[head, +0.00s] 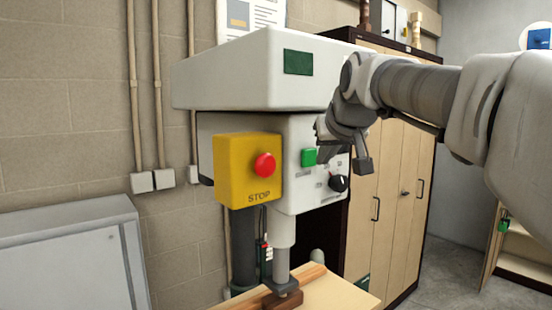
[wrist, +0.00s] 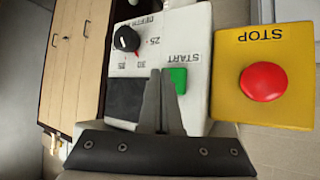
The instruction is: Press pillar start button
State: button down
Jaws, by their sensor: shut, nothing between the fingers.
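The green start button (head: 309,157) is on the white front panel of the pillar drill's head. In the wrist view the green button (wrist: 178,80) sits beside the word START, which appears upside down. My gripper (head: 321,153) is shut and empty, close to the right of the button in the head view. In the wrist view my gripper's fingertips (wrist: 161,73) lie together just left of the button and overlap its edge in the picture. I cannot tell whether they touch the button.
A yellow box (head: 235,185) with a red STOP button (head: 264,165) is left of the start button. A black dial (head: 338,183) is on the panel's lower right. A wooden board (head: 340,290) lies below. Tall cupboards (head: 400,200) stand behind; a grey cabinet (head: 65,255) is at left.

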jog(key=shift+w+a, duration=0.1)
jog(key=shift+w, duration=0.05)
jog(key=shift+w+a, duration=0.15)
jog(key=shift+w, duration=0.05)
jog(key=shift+w+a+p, duration=0.3)
jog(key=shift+w+p, duration=0.1)
dwell(0.8)
jog(key=shift+s, duration=0.1)
jog(key=shift+s+d+b, duration=0.4)
jog(key=shift+s+d, duration=0.15)
jog(key=shift+s, duration=0.1)
jog(key=s+d+b, duration=0.1)
jog(key=s, duration=0.1)
jog(key=s+d, duration=0.2)
jog(key=shift+b, duration=0.4)
dwell(0.3)
